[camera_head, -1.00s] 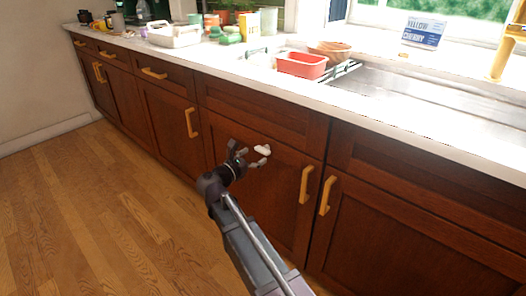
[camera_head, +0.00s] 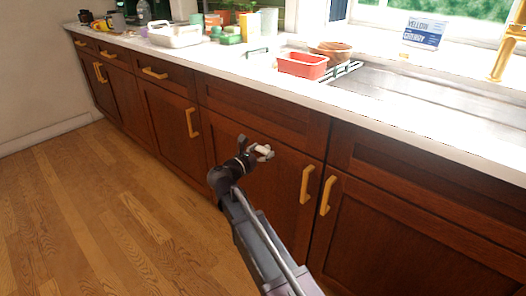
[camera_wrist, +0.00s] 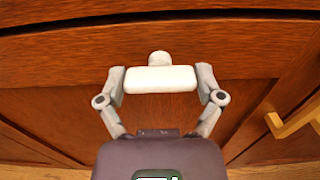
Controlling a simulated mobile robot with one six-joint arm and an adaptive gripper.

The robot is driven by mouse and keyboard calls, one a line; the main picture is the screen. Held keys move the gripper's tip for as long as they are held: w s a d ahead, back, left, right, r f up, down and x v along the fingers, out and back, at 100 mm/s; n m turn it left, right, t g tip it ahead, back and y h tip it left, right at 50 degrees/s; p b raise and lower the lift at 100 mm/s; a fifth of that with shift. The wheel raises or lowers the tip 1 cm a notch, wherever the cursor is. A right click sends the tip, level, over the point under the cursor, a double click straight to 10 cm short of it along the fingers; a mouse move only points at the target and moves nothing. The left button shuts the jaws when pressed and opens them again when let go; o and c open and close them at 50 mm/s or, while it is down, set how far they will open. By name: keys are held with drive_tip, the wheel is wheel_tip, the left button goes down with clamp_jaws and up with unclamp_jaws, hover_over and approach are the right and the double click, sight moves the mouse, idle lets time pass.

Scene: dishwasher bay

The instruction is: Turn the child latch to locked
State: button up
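The child latch (camera_wrist: 160,79) is a white bar on a round white hub, fixed to the reddish-brown wooden cabinet front. In the wrist view the bar lies level across the picture, with the hub showing just above it. My gripper (camera_wrist: 160,82) has one finger at each end of the bar, with no clear gap at either side. The fingers are wide apart, and I cannot tell whether they press on it. In the head view my gripper (camera_head: 257,147) is at the cabinet front, and the latch (camera_head: 264,150) shows pale between its fingers.
A brass handle (camera_head: 306,185) stands upright to the right of the latch, with another handle (camera_head: 326,195) beside it. The white counter (camera_head: 300,88) overhangs above, with a red basin (camera_head: 302,65) on it. The wooden floor (camera_head: 110,215) at left is clear.

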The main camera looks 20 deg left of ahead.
drive_tip(key=shift+m, duration=0.4)
drive_tip(key=m, duration=0.8)
drive_tip(key=shift+m, duration=0.3)
drive_tip(key=m, duration=0.4)
drive_tip(key=shift+m, duration=2.4)
drive_tip(key=o, duration=0.9)
drive_tip(key=shift+c, duration=0.2)
